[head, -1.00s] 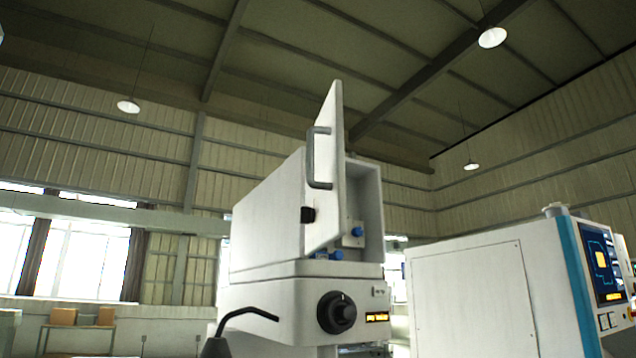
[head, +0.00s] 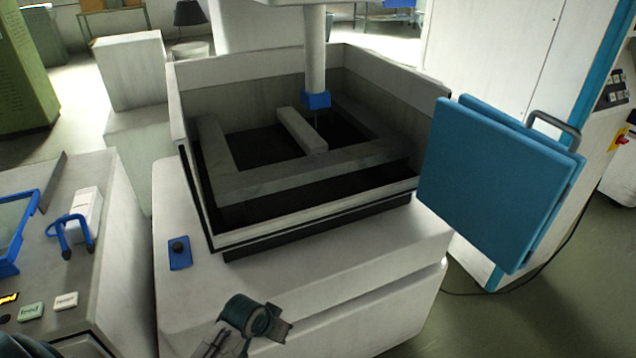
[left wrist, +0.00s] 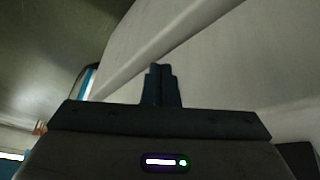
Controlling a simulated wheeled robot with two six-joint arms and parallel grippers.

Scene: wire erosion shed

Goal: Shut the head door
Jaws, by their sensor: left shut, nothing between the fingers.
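The head door is out of frame in the head view now. Of the machine head, only a white vertical column (head: 315,50) with a blue collar (head: 316,99) shows, reaching down into the tank. My left gripper (left wrist: 161,72) is shut and empty in the left wrist view, in front of a large pale surface (left wrist: 225,55) that I cannot identify. In the head view the left gripper (head: 272,324) is low, in front of the machine's white base. My right gripper is not in view.
The open-topped tank (head: 310,222) holds a grey frame. A blue panel (head: 490,185) with a grey handle stands out at its right. A console (head: 110,240) with buttons is at lower left. A white cabinet (head: 480,60) stands at right.

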